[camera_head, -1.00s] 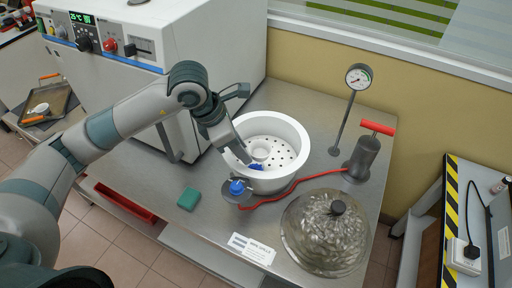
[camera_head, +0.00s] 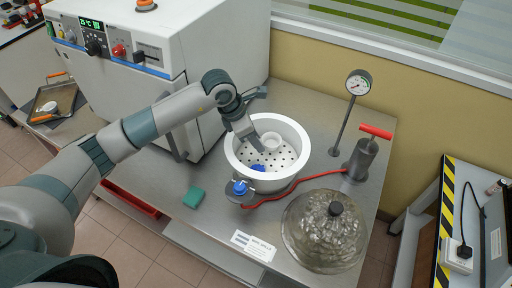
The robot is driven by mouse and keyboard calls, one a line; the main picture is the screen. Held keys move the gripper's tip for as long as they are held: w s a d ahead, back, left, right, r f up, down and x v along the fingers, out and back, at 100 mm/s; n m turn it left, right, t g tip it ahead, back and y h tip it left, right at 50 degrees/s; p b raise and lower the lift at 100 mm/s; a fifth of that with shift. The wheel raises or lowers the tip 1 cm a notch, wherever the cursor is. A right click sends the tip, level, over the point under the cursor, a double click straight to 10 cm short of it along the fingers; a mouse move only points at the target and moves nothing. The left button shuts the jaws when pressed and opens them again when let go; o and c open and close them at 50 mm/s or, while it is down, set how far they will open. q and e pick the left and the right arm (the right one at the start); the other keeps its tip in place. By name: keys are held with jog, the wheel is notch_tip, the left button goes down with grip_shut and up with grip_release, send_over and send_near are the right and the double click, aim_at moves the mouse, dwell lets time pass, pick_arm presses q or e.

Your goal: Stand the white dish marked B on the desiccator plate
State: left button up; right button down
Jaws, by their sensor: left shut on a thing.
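The desiccator is a white round pot (camera_head: 236,160) on the steel bench, with a perforated plate (camera_head: 284,160) inside it. A small white dish (camera_head: 271,140) is inside the pot's rim, over the far part of the plate. My left gripper (camera_head: 261,147) reaches in from the upper left and is shut on the dish at its left side. No letter is readable on the dish. I cannot tell whether the dish touches the plate. My right gripper is not in view.
A clear domed lid (camera_head: 325,230) lies at the front right. A red hose runs from the pot's blue valve (camera_head: 240,187) to a pump (camera_head: 360,158). A gauge (camera_head: 358,83) stands behind.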

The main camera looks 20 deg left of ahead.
pick_arm(q)
jog(key=shift+f+p, duration=0.5)
jog(key=shift+f, duration=0.05)
notch_tip(320, 180, down, 2)
jog(key=shift+f+p, duration=0.1)
jog(key=shift+p, duration=0.5)
jog(key=shift+f, duration=0.35)
jog(key=shift+f, duration=0.1)
jog(key=shift+f, duration=0.1)
jog(key=o, duration=1)
jog(key=shift+o, duration=0.2)
jog(key=shift+r, duration=0.25)
